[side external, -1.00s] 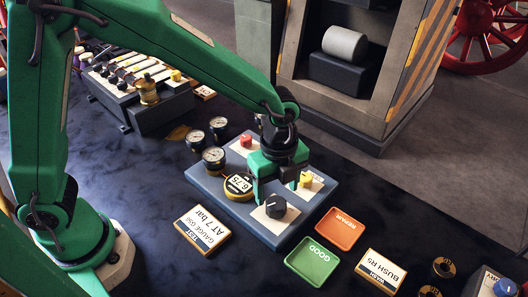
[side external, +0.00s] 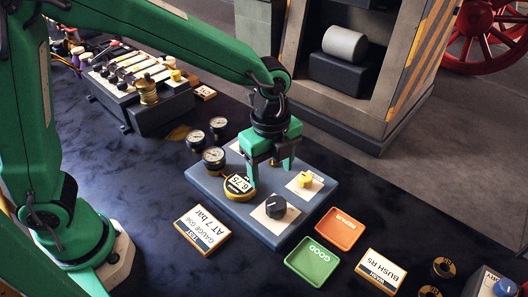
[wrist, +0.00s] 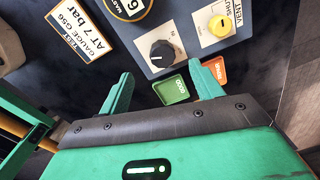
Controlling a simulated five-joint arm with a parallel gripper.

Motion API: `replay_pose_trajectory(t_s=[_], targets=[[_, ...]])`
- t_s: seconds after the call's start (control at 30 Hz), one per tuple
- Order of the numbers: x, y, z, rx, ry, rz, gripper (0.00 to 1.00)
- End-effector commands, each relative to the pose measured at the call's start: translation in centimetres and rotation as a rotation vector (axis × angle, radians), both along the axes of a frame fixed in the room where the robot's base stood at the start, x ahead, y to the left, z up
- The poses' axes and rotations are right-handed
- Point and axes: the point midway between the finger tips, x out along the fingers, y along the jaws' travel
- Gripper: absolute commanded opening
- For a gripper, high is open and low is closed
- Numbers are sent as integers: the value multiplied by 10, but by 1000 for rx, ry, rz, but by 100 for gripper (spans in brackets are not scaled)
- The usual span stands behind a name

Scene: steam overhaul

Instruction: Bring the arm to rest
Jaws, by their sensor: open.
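My gripper (side external: 270,174) is open and empty, fingers pointing down above the blue-grey test panel (side external: 262,222). In the wrist view its two fingers (wrist: 160,75) are spread with nothing between them. The panel carries a black knob (side external: 276,207), also in the wrist view (wrist: 162,54), and a yellow knob (side external: 305,179), also in the wrist view (wrist: 219,27). The gripper hides part of the panel's back.
A green GOOD tray (side external: 312,262) and an orange REPAIR tray (side external: 340,229) lie right of the panel. A gauge label block (side external: 202,230) lies in front. Several dial gauges (side external: 214,158) stand behind left. A grey cabinet (side external: 345,80) stands at the back.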

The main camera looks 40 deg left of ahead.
Motion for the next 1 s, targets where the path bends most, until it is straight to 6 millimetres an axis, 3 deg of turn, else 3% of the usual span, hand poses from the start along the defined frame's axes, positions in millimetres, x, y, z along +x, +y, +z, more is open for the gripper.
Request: replay_pose_trajectory(t_s=[0.5, 1.0], targets=[[-30, 93, 71, -122, -137, 667, 65], [-90, 168, 105, -306, -260, 1351, 65]])
